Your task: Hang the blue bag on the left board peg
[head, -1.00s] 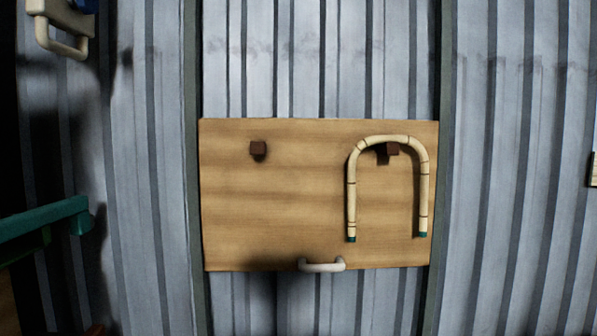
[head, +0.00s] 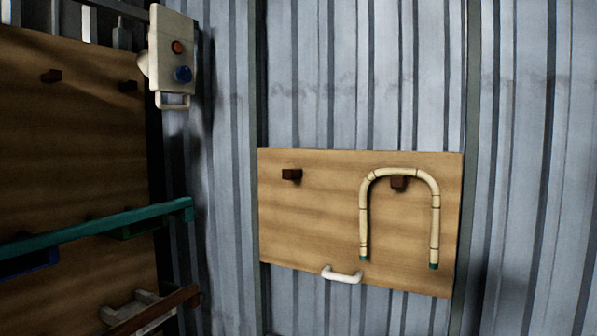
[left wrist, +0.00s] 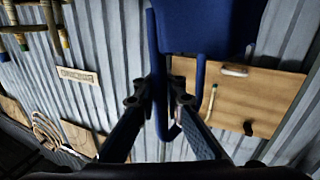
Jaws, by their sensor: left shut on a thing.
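The wooden board (head: 310,235) hangs on the corrugated wall right of centre in the head view. Its left peg (head: 291,174) is bare. A bent rattan hoop (head: 364,215) hangs on its right peg (head: 399,184). In the left wrist view, my left gripper (left wrist: 160,92) is shut on the blue bag (left wrist: 215,25), at its narrow blue handle. The bag body fills the top of that view, partly cut off. The board (left wrist: 275,95) shows behind it at the right, with a dark peg (left wrist: 248,128) clear of the bag. My right gripper is not in view.
A white handle (head: 342,275) sits at the board's lower edge. A control box (head: 174,50) with orange and blue knobs is on the wall at upper left. A green bar (head: 100,230) and a brown bar (head: 155,310) jut in from the left before another pegged board (head: 60,150).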

